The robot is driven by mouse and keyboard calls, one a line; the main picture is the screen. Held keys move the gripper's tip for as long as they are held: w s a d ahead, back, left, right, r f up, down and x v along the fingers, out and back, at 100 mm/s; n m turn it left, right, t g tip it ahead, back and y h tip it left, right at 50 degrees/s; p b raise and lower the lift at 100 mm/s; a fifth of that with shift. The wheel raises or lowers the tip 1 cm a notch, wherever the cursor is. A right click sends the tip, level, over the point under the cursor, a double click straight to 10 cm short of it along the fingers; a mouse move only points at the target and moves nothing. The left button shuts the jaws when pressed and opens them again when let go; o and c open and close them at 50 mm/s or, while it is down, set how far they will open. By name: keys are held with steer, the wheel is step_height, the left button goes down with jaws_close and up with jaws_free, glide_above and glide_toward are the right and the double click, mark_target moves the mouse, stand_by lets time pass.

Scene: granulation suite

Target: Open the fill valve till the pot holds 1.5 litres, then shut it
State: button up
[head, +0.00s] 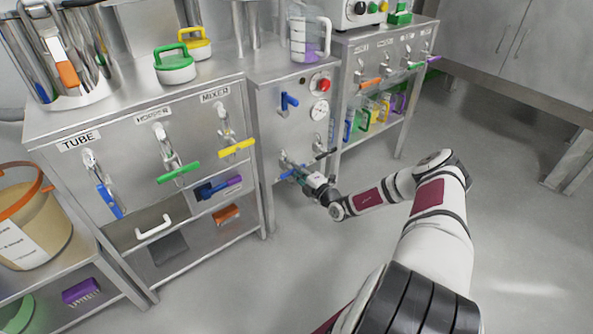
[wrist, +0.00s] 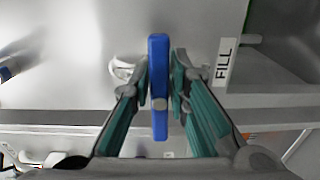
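The fill valve's blue lever (wrist: 158,65) stands upright in the wrist view, left of the FILL label (wrist: 223,62). In the head view it shows as a small blue bar (head: 287,174) low on the middle cabinet. My gripper (wrist: 160,78) is open around the lever, one finger on each side, with narrow gaps visible. In the head view my gripper (head: 299,170) reaches the cabinet front from the right and hides part of the valve. A clear marked pot (head: 304,40) stands on the cabinet top, purple showing low in it; I cannot read its level.
Above the valve are another blue handle (head: 288,101), a red button (head: 323,85) and a round gauge (head: 319,110). A black lever (head: 325,153) is close on the right. Labelled valves fill the left cabinet (head: 130,150). The floor (head: 520,220) at right is clear.

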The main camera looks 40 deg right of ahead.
steer(key=shift+o, duration=1.4)
steer(key=shift+r, duration=0.1)
steer(key=shift+s, duration=0.1)
steer(key=s, duration=1.1)
steer(key=shift+s+d, duration=0.2)
steer(key=shift+s, duration=0.2)
